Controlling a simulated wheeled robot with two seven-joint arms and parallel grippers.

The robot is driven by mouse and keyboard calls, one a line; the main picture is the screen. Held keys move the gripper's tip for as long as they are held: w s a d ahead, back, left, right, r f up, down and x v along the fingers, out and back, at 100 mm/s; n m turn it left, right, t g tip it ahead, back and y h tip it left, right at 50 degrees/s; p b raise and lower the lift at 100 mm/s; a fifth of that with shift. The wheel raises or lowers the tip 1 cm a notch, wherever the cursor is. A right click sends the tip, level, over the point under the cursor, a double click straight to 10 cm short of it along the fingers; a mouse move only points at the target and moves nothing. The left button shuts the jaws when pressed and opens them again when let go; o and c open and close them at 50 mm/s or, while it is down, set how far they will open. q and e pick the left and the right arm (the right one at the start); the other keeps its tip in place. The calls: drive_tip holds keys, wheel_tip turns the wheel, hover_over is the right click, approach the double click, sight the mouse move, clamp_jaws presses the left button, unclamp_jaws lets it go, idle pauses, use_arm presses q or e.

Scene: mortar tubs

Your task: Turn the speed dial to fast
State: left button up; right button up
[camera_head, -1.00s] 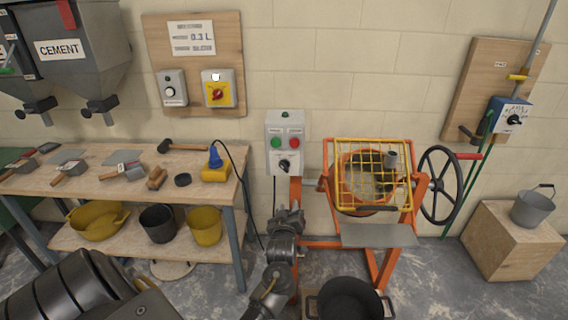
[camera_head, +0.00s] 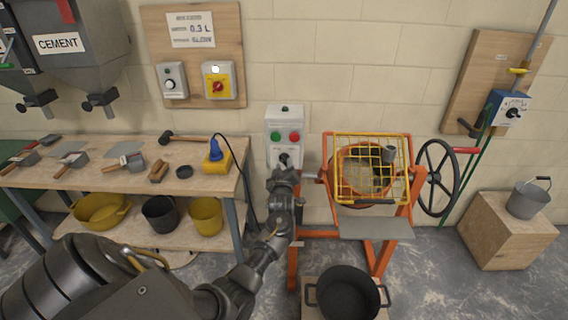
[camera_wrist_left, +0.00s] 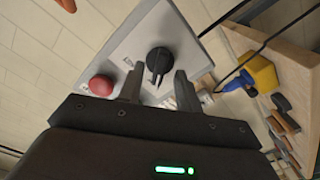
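The black dial (camera_head: 284,158) sits low on the grey control box (camera_head: 285,119), below a green button (camera_head: 276,137) and a red button (camera_head: 294,137). My left gripper (camera_head: 284,171) is in front of the dial and partly covers it. In the left wrist view the dial (camera_wrist_left: 159,61) shows its raised grip between the fingertips of my open left gripper (camera_wrist_left: 159,72). The fingers stand apart on either side of the dial; I cannot tell whether they touch it. The red button (camera_wrist_left: 101,85) is beside one finger. The dial's markings are not readable. My right gripper is not in view.
The orange mixer (camera_head: 366,175) with a yellow grid stands right of the control box. A workbench (camera_head: 120,196) with tools is at the left. A handwheel (camera_head: 437,178) is at the right.

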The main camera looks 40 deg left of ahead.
use_arm(q)
drive_tip(key=shift+w+a, duration=0.4)
drive_tip(key=shift+w, duration=0.15)
clamp_jaws()
